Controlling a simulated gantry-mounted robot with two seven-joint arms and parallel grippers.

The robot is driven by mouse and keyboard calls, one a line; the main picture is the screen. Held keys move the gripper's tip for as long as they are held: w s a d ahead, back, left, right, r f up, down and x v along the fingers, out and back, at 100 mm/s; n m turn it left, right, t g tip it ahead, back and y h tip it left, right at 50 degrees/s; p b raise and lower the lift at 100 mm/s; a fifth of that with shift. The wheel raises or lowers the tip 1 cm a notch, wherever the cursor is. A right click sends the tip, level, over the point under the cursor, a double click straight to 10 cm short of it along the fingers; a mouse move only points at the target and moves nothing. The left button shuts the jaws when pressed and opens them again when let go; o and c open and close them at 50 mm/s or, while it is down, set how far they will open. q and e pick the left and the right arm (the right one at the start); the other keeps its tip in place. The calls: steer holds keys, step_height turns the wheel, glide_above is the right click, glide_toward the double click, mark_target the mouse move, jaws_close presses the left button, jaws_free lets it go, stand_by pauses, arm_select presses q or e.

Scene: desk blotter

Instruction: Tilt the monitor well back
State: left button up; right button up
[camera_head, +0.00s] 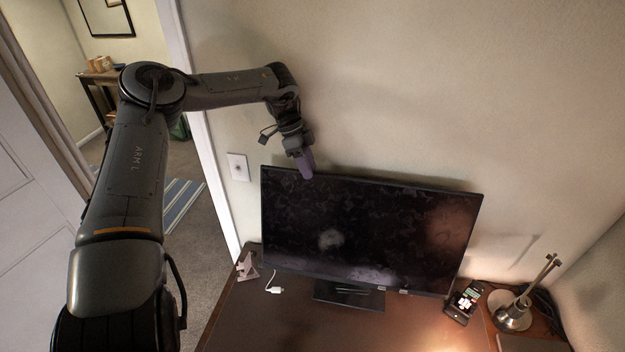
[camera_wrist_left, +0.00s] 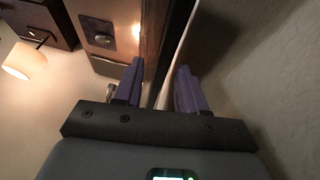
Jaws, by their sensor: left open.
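The monitor (camera_head: 365,230) stands upright on its base (camera_head: 348,295) on the desk, its dark screen facing me. My left gripper (camera_head: 306,172) is at the monitor's top edge, near its upper left corner, with the arm reaching in from the left. In the left wrist view the purple fingers of my left gripper (camera_wrist_left: 160,66) are open, one on each side of the thin dark edge of the monitor (camera_wrist_left: 176,42). I cannot tell whether either finger touches it. My right gripper is not in view.
The desk (camera_head: 270,318) has a white cable end (camera_head: 275,289) and a small pale stand (camera_head: 246,266) at left. A phone on a dock (camera_head: 464,301) and a lamp (camera_head: 513,316) stand at right. The wall (camera_head: 400,90) is close behind the monitor.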

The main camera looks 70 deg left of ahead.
arm_select(q)
steer(key=shift+b+v, duration=0.3)
steer(key=shift+v, duration=2.1)
